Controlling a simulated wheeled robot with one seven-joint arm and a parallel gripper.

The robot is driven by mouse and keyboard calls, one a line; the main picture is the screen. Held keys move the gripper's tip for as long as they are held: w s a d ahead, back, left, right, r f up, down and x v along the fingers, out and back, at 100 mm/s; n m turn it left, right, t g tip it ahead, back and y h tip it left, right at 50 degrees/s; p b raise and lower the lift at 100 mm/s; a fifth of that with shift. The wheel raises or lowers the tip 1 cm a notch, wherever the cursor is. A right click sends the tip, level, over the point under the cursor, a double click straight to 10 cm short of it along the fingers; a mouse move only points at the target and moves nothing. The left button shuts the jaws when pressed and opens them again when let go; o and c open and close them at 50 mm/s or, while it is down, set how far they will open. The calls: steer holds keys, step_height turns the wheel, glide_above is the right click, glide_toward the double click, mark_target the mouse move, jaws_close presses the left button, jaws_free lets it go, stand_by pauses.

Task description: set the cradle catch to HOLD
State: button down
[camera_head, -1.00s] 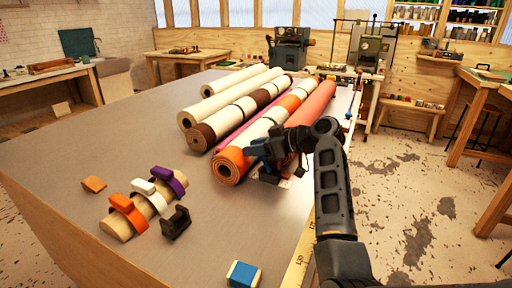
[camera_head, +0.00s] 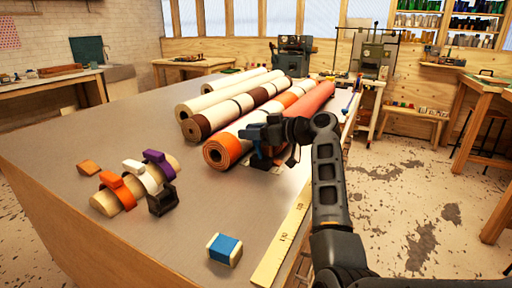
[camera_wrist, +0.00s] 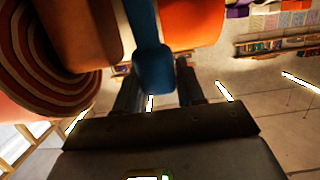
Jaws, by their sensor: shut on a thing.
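A blue lever (camera_wrist: 153,65), which looks like the cradle catch, runs down between my gripper's two dark fingers in the wrist view. My gripper (camera_head: 266,143) is shut on it beside the near end of the orange-ended roll (camera_head: 215,154). In the head view only a bit of the blue part (camera_head: 254,132) shows behind the gripper. The spiral end of a roll (camera_wrist: 50,50) fills the left of the wrist view. I cannot read any HOLD mark, and the cradle under the rolls is mostly hidden.
Several rolls lie side by side on the grey table (camera_head: 60,160). A wooden bar with orange, white and purple clips (camera_head: 158,160) and a black clip (camera_head: 162,200) lies at the front left. A blue-and-cream block (camera_head: 225,249) sits near a yellow ruler (camera_head: 280,248) at the right edge.

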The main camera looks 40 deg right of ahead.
steer(key=shift+s+d+f+t+y+b, duration=0.15)
steer(key=shift+s+t+b, duration=0.25)
steer(key=shift+b, duration=0.65)
steer(key=shift+s+d+t+y+b, duration=0.15)
steer(key=shift+t+b, duration=0.35)
steer(key=shift+b, duration=0.5)
steer(key=shift+s+r, duration=0.25)
steer(key=shift+r, duration=0.1)
steer(key=c, duration=0.8)
jaws_free()
steer(key=shift+o, duration=0.2)
steer(key=b+v, duration=0.1)
steer(key=v, duration=0.6)
steer(key=shift+s, duration=0.35)
steer(key=shift+d+f, duration=0.1)
steer(key=shift+d, duration=0.05)
